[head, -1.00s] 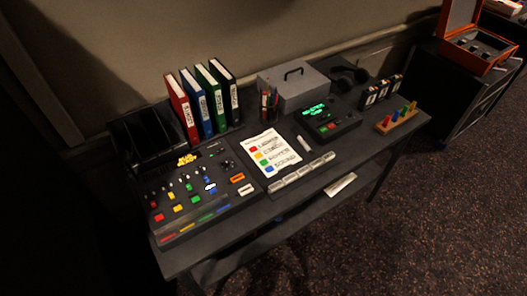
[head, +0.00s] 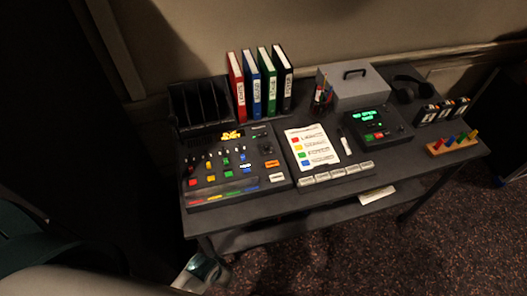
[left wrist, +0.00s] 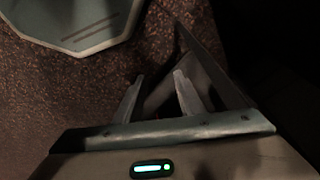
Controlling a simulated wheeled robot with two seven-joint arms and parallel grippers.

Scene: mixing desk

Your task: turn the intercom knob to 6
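The mixing console (head: 232,172) stands on the left of the desk, with coloured buttons, small knobs and an amber display. A dark box with a green display (head: 369,119) and red and green buttons stands right of the middle. No label reading intercom can be made out, and I cannot tell which knob is the intercom knob or where it points. In the left wrist view, my left gripper (left wrist: 158,84) has its fingers apart with nothing between them, over the dark speckled floor. It is away from the desk controls. My right gripper is not in view.
A white sheet with coloured marks (head: 318,146) lies between the console and the box. Upright binders (head: 268,82), a grey cash box (head: 355,88) and black headphones (head: 410,86) stand at the back. A wooden rack with coloured pegs (head: 453,143) is at the right front.

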